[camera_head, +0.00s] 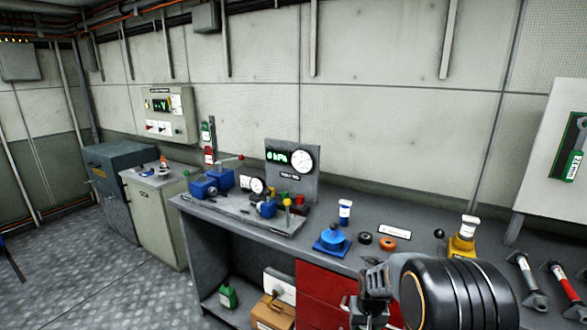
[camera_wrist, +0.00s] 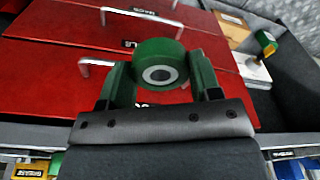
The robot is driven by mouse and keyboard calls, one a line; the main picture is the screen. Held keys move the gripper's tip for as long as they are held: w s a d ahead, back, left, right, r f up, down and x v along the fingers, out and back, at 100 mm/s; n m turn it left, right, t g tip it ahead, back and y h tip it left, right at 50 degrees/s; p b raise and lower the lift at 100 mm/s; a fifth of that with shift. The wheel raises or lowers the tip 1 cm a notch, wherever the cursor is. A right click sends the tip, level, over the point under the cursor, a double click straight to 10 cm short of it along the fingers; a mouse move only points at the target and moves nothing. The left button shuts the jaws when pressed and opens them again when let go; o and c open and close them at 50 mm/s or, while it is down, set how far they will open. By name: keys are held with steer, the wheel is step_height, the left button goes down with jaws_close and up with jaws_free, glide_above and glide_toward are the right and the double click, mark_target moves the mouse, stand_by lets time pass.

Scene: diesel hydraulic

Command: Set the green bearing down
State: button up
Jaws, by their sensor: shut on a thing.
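The green bearing (camera_wrist: 158,46), a thick ring with a pale inner sleeve and dark bore, is between the two fingers of my gripper (camera_wrist: 160,78) in the wrist view. The gripper is shut on it. Red drawer fronts (camera_wrist: 45,80) with metal handles lie behind the bearing in that view. In the head view my gripper (camera_head: 371,302) is at the bench's front edge, before the red drawers (camera_head: 322,290). I cannot make out the bearing there; my arm likely hides it. The grey bench top (camera_head: 325,205) is higher in the picture.
On the bench stand a blue fixture (camera_head: 332,242), a dark ring (camera_head: 365,238), an orange ring (camera_head: 388,244), a yellow fixture (camera_head: 463,242) and a gauge stand (camera_head: 293,168). A cardboard box (camera_head: 272,313) and green can (camera_head: 228,296) sit on the lower shelf. Some bench top is bare.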

steer(key=s+a+f, duration=0.3)
steer(key=s+f, duration=0.1)
steer(key=f, duration=0.4)
steer(key=shift+f+n, duration=0.3)
steer(key=shift+n, duration=0.1)
steer(key=shift+s+a, duration=0.1)
steer(key=shift+a, duration=0.15)
